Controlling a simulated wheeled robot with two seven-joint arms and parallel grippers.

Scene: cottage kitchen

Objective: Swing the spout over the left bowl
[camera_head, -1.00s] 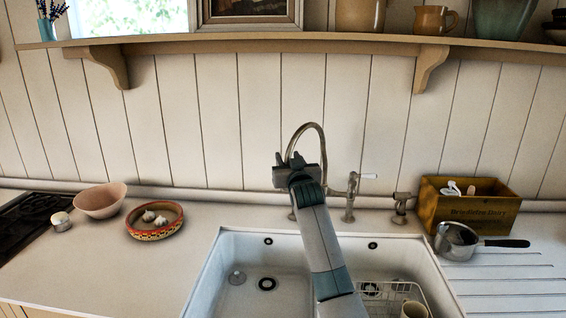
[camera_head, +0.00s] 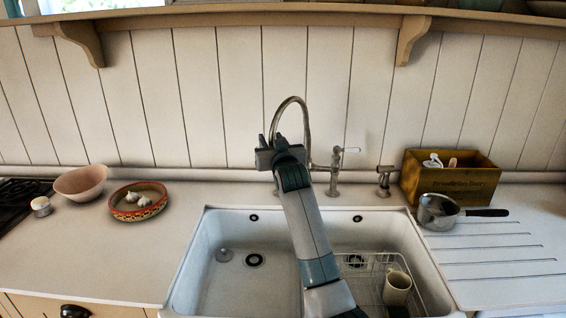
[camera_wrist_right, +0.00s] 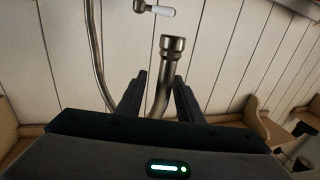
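The metal spout (camera_head: 292,99) arches up from the tap behind the sink, and its outlet end comes down at my right gripper. My right gripper (camera_head: 270,142) stands at that end in the head view. In the right wrist view, the spout's end (camera_wrist_right: 172,46) shows between the two fingers (camera_wrist_right: 160,92), which are apart with gaps beside the tube; contact cannot be made out. My right arm hides the sink's middle and part of the tap. My left gripper is out of view.
A wire rack with a mug (camera_head: 396,288) stands in the sink's right side. A tap handle (camera_head: 337,160), a saucepan (camera_head: 438,211) and a wooden box (camera_head: 449,187) are to the right. A patterned dish (camera_head: 138,213) and a pink bowl (camera_head: 80,182) stand left. A shelf runs above.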

